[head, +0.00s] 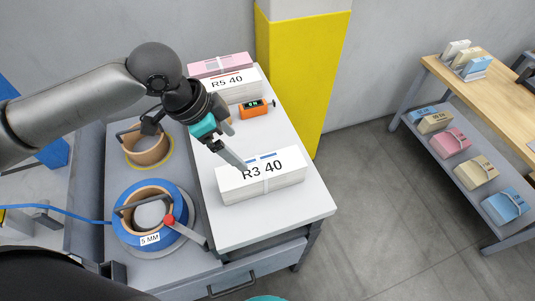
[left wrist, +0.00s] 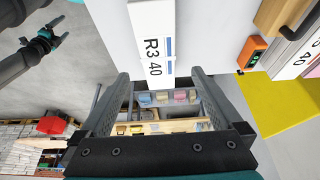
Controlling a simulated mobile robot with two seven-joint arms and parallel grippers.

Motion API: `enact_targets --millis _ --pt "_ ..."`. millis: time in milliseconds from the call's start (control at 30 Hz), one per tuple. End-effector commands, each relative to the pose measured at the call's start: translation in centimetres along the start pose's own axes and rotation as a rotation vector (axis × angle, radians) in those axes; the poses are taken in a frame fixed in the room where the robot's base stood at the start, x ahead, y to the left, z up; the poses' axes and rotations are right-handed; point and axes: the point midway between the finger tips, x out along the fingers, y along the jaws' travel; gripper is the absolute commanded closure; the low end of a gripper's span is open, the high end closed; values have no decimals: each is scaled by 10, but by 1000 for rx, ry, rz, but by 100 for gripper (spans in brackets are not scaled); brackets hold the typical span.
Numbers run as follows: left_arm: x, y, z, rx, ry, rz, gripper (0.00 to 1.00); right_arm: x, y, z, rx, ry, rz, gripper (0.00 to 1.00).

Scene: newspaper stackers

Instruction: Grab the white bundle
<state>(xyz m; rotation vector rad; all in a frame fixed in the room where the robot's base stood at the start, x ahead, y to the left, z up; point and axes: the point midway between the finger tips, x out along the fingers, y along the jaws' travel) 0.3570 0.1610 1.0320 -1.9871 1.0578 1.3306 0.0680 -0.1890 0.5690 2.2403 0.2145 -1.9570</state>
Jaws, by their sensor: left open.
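A white bundle marked R3 40 (head: 262,184) lies near the front of the white tabletop, with a pale strap around it. My left gripper (head: 238,150) is open above the bundle's far left part, one finger reaching over its top in the head view. In the left wrist view the same bundle (left wrist: 151,25) lies beyond the two spread fingers (left wrist: 160,74), with nothing held between them. Whether a finger touches it I cannot tell. My right gripper (left wrist: 52,38) shows small at the upper left of the left wrist view; its jaws are too small to judge.
Behind lie another white bundle marked R5 40 (head: 235,90), a pink bundle (head: 220,64) and an orange device (head: 255,109). Strap reels (head: 118,222) sit at left. A yellow column (head: 305,75) stands behind the table. A shelved bench (head: 437,68) is at right.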

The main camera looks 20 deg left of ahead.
Motion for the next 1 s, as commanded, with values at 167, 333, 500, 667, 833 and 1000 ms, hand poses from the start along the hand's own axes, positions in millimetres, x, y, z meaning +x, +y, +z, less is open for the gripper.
enact_targets --millis 167,333,500,667,833,1000 --pt "26 1 1 -3 -2 6 0 5 -6 21 0 -30 -8 14" --pt "64 1 1 -4 -2 6 0 11 -12 48 -1 -72 -16 14" --pt "91 0 1 -3 -2 4 0 17 -12 45 -1 -67 -16 14" --pt "100 0 0 -2 -1 2 0 20 -10 32 -2 -45 -13 14" --pt "120 1 -1 -2 -2 3 0 26 -10 27 -1 -34 -12 14" --pt "145 1 -2 -2 -1 2 0 32 -10 29 -1 -36 -12 14"
